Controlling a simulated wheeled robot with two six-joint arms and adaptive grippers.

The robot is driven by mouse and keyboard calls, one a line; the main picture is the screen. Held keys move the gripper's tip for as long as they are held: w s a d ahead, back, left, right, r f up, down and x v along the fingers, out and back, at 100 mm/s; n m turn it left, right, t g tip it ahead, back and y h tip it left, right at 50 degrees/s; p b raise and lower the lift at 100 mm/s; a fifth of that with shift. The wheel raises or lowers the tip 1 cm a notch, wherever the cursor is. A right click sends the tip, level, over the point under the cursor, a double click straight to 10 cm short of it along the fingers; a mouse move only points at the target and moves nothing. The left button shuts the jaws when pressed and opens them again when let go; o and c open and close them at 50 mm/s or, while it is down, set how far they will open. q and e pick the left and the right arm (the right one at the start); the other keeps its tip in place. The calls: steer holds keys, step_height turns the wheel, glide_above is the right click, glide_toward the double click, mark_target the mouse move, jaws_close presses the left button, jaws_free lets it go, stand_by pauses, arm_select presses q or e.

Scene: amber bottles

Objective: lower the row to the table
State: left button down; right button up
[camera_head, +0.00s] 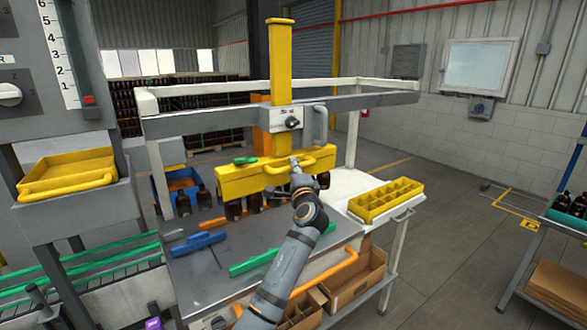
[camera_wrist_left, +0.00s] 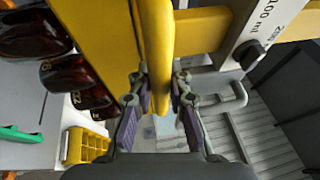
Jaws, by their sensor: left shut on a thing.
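A yellow lifting head (camera_head: 232,181) hangs from the yellow upright post (camera_head: 281,60) above the grey table (camera_head: 205,275). A row of dark amber bottles (camera_head: 234,209) shows under the head; they also show at the left of the left wrist view (camera_wrist_left: 72,80). From the head view I cannot tell how far their bases are above the table. My left gripper (camera_head: 296,163) is shut on the yellow bar handle (camera_head: 308,158) at the front of the head. In the left wrist view its fingers (camera_wrist_left: 160,92) lie on both sides of the handle (camera_wrist_left: 157,50). My right gripper is not in view.
Blue bars (camera_head: 198,243) and a green bar (camera_head: 252,263) lie on the table. A yellow divided crate (camera_head: 385,200) stands at the right. A conveyor (camera_head: 110,270) runs along the left.

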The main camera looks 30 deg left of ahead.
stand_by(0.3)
arm_select(q)
step_height(320, 180, down, 21)
steer(key=b, duration=1.7)
steer(key=shift+f, duration=0.15)
steer(key=c, duration=1.5)
jaws_free()
steer(key=shift+c, duration=0.2)
steer(key=shift+o, duration=1.4)
steer(key=shift+r, duration=0.25)
steer(key=shift+d, duration=0.1)
